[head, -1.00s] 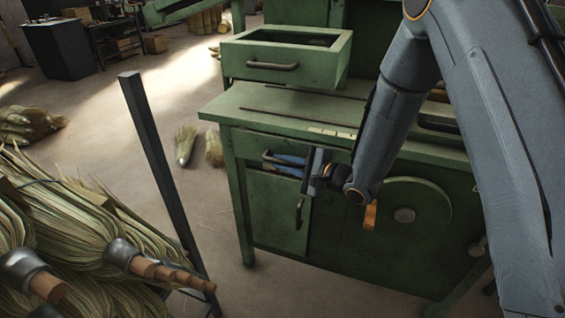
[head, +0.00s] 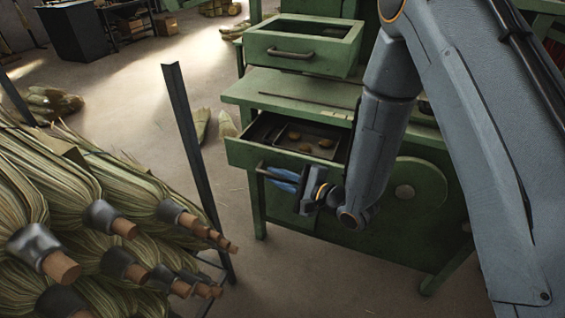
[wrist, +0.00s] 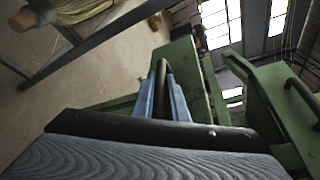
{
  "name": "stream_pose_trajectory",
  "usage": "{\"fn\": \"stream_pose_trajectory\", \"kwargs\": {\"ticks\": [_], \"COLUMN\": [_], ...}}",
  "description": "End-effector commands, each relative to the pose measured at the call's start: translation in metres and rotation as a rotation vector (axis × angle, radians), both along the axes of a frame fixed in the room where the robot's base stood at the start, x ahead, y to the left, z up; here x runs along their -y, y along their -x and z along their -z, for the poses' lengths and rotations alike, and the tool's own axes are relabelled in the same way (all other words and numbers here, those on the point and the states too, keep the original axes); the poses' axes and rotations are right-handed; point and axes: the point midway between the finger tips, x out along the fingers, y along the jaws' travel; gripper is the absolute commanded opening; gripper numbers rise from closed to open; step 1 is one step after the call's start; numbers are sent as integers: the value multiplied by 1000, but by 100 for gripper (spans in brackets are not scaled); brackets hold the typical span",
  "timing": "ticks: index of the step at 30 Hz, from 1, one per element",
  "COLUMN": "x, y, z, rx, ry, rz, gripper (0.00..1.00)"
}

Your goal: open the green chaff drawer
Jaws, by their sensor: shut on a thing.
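The green chaff drawer (head: 240,154) juts out from below the bench top in the head view, open, with a dark tray and a few small brownish pieces inside. My gripper (head: 282,180) is at the drawer's front, its blue fingers shut on the dark bar handle (head: 264,169). In the wrist view the two blue fingers (wrist: 163,95) close around the handle (wrist: 162,72). The wrist housing hides part of the handle and of the drawer front.
Another green drawer (head: 300,50) stands open above the bench top (head: 285,91). A dark upright post (head: 190,150) rises left of the bench. Brooms (head: 90,200) with wooden handles are piled at the lower left. The floor between post and bench is mostly clear.

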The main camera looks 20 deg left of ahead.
Motion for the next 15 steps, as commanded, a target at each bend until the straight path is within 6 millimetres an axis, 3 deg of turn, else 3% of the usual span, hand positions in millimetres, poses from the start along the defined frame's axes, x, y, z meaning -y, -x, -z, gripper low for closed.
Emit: {"fn": "stream_pose_trajectory", "kwargs": {"ticks": [6,15], "x": [-3,-4], "y": [36,54], "z": [0,0], "rx": [-2,-1], "ry": [1,0], "rz": [-2,0], "gripper": [0,0]}}
